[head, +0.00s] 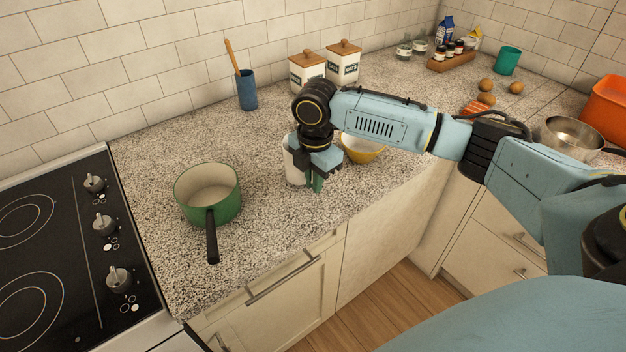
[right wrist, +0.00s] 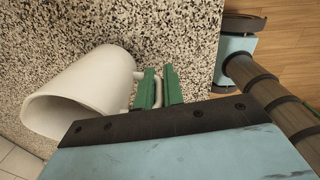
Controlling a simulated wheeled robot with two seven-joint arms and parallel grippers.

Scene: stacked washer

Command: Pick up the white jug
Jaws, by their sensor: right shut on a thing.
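The white jug (head: 292,168) is on or just above the speckled counter, partly hidden behind my right gripper (head: 315,183). In the right wrist view the jug (right wrist: 85,95) shows its open mouth toward the lower left. Its handle lies between the green fingers of my right gripper (right wrist: 159,90), which is shut on it. I cannot tell whether the jug's base touches the counter. My left gripper is not in view.
A green pot (head: 226,200) with a black handle stands left of the jug. A yellow bowl (head: 362,150) is close on the right, partly behind my arm. Two lidded canisters (head: 306,72) and a blue utensil cup (head: 247,90) stand behind. The front counter is clear.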

